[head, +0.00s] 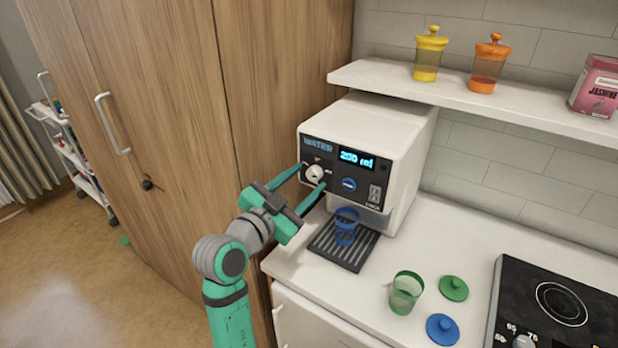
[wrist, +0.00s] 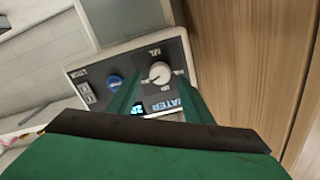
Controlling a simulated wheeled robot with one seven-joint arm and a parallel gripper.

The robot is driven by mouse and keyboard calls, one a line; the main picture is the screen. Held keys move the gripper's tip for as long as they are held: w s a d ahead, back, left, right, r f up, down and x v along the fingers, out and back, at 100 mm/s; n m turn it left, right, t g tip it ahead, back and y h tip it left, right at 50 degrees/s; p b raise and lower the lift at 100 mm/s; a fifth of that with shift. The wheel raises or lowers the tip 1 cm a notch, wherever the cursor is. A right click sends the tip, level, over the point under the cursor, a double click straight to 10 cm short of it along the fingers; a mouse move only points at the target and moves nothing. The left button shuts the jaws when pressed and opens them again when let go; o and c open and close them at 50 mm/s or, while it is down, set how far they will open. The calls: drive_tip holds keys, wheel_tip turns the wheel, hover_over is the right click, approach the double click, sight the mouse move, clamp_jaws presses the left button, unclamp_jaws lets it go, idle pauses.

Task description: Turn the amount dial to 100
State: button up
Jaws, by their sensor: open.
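The white water dispenser (head: 392,140) has a black front panel, and its display (head: 356,159) reads 200 ml. The amount dial (head: 314,174) is a round white knob at the panel's left, under the WATER label. The dial also shows in the wrist view (wrist: 159,73), just beyond and between the fingertips. My gripper (head: 311,177) is open, with one green finger on each side of the dial. I cannot tell whether the fingers touch the panel. A round blue button (head: 348,184) sits right of the dial, clear of the fingers.
A blue cup (head: 346,226) stands on the drip tray (head: 343,250). A green cup (head: 405,293), green lid (head: 453,288) and blue lid (head: 442,329) are on the counter. A wooden cabinet (head: 285,70) stands close on the left. A shelf (head: 465,98) hangs above and a hob (head: 560,305) is right.

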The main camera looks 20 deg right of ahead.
drive_tip(key=shift+x, duration=1.05)
drive_tip(key=shift+a, duration=0.1)
drive_tip(key=c, duration=1.1)
drive_tip(key=shift+o, duration=0.2)
